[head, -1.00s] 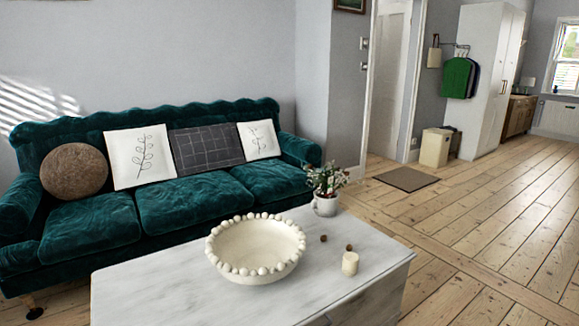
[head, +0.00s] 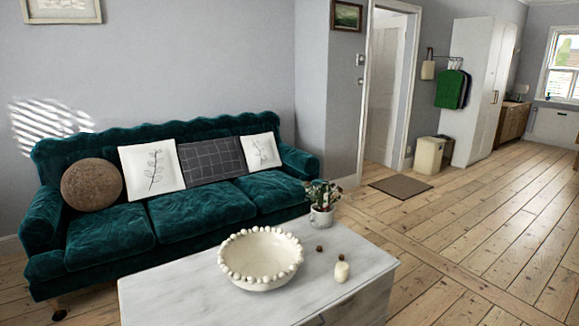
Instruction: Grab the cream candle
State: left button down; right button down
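The cream candle (head: 342,272) is a short, pale cylinder. It stands upright on the white marbled table (head: 190,299), near the table's right end. Nothing covers it, and open table surface surrounds it. Neither of my grippers shows in the head view, so their state is not visible.
A cream beaded bowl (head: 262,262) stands left of the candle. Two small brown objects (head: 319,248) lie behind it, near a potted plant (head: 322,205). A green velvet sofa (head: 205,212) stands behind the table. Bare floorboards (head: 470,235) lie open at right.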

aim_at(341, 269)
jog(key=i+j, duration=0.1)
jog(key=i, duration=0.3)
jog(key=i+j+z, duration=0.1)
jog(key=i, duration=0.3)
jog(key=i+j, duration=0.2)
jog(key=i, duration=0.2)
jog(key=z, duration=0.05)
